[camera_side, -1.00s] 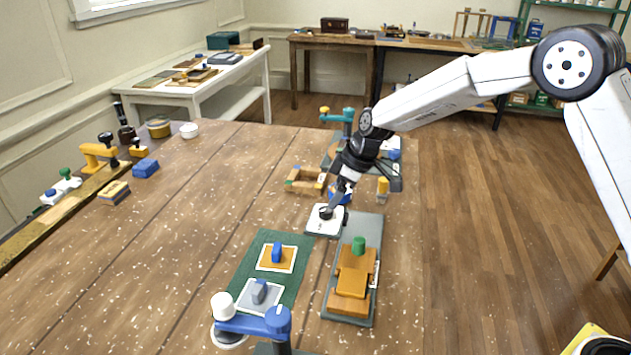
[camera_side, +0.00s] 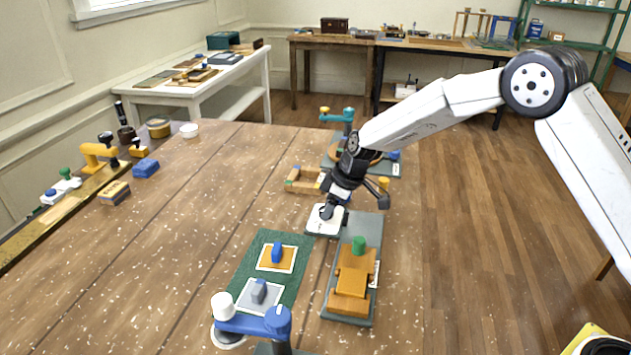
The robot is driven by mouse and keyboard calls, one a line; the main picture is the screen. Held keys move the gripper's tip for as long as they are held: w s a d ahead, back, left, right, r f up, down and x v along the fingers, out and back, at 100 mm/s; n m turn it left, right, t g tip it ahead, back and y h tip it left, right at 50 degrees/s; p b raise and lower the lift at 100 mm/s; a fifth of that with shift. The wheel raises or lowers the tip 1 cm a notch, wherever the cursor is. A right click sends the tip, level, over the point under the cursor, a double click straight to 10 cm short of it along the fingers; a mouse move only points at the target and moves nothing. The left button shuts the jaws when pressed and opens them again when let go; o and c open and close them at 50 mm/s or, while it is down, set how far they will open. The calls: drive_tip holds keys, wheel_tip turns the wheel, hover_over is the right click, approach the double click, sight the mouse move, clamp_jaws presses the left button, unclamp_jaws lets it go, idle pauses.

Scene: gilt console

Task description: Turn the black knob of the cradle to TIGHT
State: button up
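A small white plate (camera_side: 314,228) lies on the table at the near end of my arm's reach. In the earlier view a round black knob shows on it; now my gripper (camera_side: 327,211) covers most of that knob. My gripper points down at the plate, with its fingertips at the knob. Whether the fingers are closed on the knob is too small to tell. The knob's pointer and any TIGHT lettering cannot be read. An orange cradle-like block (camera_side: 352,278) with a green knob (camera_side: 359,245) stands on a grey base just in front.
A green mat (camera_side: 245,275) with blue and grey knobs on square plates lies to the left. A blue arm with a white knob (camera_side: 222,305) stands at the front. A wooden frame (camera_side: 300,186) and a teal stand (camera_side: 345,117) are behind.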

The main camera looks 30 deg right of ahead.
clamp_jaws()
drive_tip(key=shift+m, duration=0.4)
drive_tip(key=shift+s+a+m+t+h, duration=0.1)
drive_tip(key=shift+m+t+h, duration=0.25)
drive_tip(key=shift+m, duration=0.65)
drive_tip(key=shift+a+m+t+h, duration=0.15)
drive_tip(key=shift+m+h, duration=0.3)
drive_tip(key=shift+m, duration=0.55)
drive_tip(key=shift+m+h, duration=0.9)
drive_tip(key=shift+m, duration=1.4)
drive_tip(key=shift+a+m+h, duration=0.15)
drive_tip(key=shift+m+h, duration=0.75)
drive_tip(key=shift+m, duration=1.3)
drive_tip(key=shift+a+m+g+h, duration=0.1)
drive_tip(key=shift+m+g+h, duration=0.45)
drive_tip(key=shift+m, duration=1.55)
